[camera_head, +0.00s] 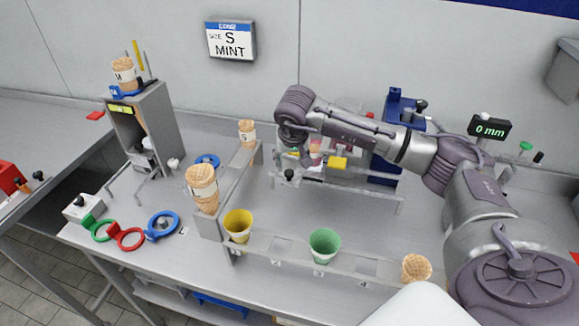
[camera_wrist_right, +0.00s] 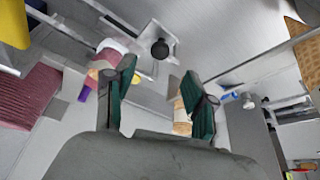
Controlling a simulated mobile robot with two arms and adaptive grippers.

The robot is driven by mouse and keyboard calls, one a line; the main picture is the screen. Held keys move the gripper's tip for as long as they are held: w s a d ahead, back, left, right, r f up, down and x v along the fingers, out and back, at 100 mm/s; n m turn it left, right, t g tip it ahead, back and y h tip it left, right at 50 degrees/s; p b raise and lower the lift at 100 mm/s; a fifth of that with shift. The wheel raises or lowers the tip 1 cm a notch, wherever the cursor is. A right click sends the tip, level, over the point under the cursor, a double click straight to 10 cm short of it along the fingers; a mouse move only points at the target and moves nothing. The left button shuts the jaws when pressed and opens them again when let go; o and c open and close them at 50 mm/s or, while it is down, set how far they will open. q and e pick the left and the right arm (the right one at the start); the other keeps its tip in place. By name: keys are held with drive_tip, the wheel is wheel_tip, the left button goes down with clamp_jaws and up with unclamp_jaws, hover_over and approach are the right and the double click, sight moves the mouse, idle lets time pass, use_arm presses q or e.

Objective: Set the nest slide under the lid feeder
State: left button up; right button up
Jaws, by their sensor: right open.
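My right gripper (camera_head: 296,156) reaches over the station at the back middle of the bench. In the right wrist view its two dark green fingers (camera_wrist_right: 161,100) are apart with nothing held between them. A black ball knob (camera_head: 289,175) stands just below the gripper, apart from it. In the wrist view this knob (camera_wrist_right: 160,48) sits on a grey metal piece, which looks like the nest slide (camera_wrist_right: 146,88). A stack of pink, yellow and purple pieces (camera_wrist_right: 108,63) stands beside it, perhaps in the lid feeder. My arm partly hides this station in the head view. My left gripper is not in view.
A rail holds a yellow cup (camera_head: 238,224), a green cup (camera_head: 324,243) and a cone (camera_head: 416,268). Larger cones (camera_head: 202,186) stand to the left. A grey tower (camera_head: 160,125) and coloured rings (camera_head: 126,236) are further left. A blue column (camera_head: 387,135) stands behind my arm.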

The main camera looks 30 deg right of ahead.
sight(289, 172)
drive_tip(key=p+x, duration=0.1)
drive_tip(key=x, duration=0.6)
drive_tip(key=shift+w+d+f, duration=0.1)
drive_tip(key=shift+f, duration=0.2)
clamp_jaws()
